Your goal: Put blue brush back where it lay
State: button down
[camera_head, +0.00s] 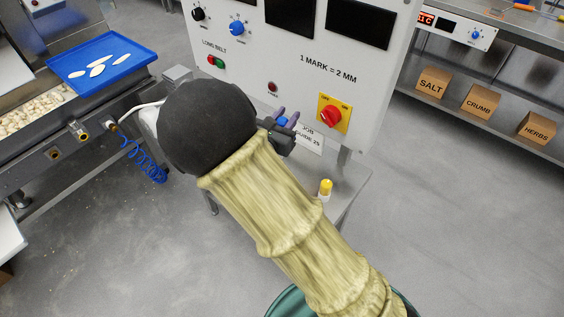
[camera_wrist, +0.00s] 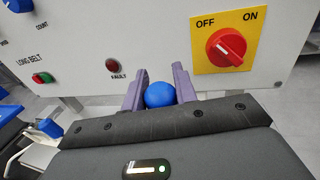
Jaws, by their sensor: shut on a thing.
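My gripper (camera_head: 286,115) is in front of the white control panel, its purple fingers pointing toward it. In the wrist view my gripper (camera_wrist: 160,73) is shut on a rounded blue thing, which I take for the blue brush (camera_wrist: 160,95). Only its round blue end shows between the fingers; the rest is hidden. In the head view a small bit of the blue brush (camera_head: 283,122) shows at the fingers. My dark wrist and sleeved arm cover much of the area below.
The control panel (camera_head: 315,95) carries a red rotary switch (camera_head: 331,116). A yellow-capped container (camera_head: 325,188) stands on the ledge below. A blue tray (camera_head: 97,88) with pale ovals is at left. At right, a shelf (camera_head: 442,103) holds labelled boxes. Open floor lies at lower right.

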jog(key=shift+w+a+r, duration=0.1)
jog(key=shift+w+r, duration=0.05)
jog(key=shift+w, duration=0.05)
jog(key=shift+s, duration=0.15)
notch_tip(320, 180, down, 6)
jog(key=shift+f, duration=0.1)
jog(key=shift+f, duration=0.1)
dwell(0.3)
jog(key=shift+f+b, duration=0.35)
jog(key=shift+f, duration=1.45)
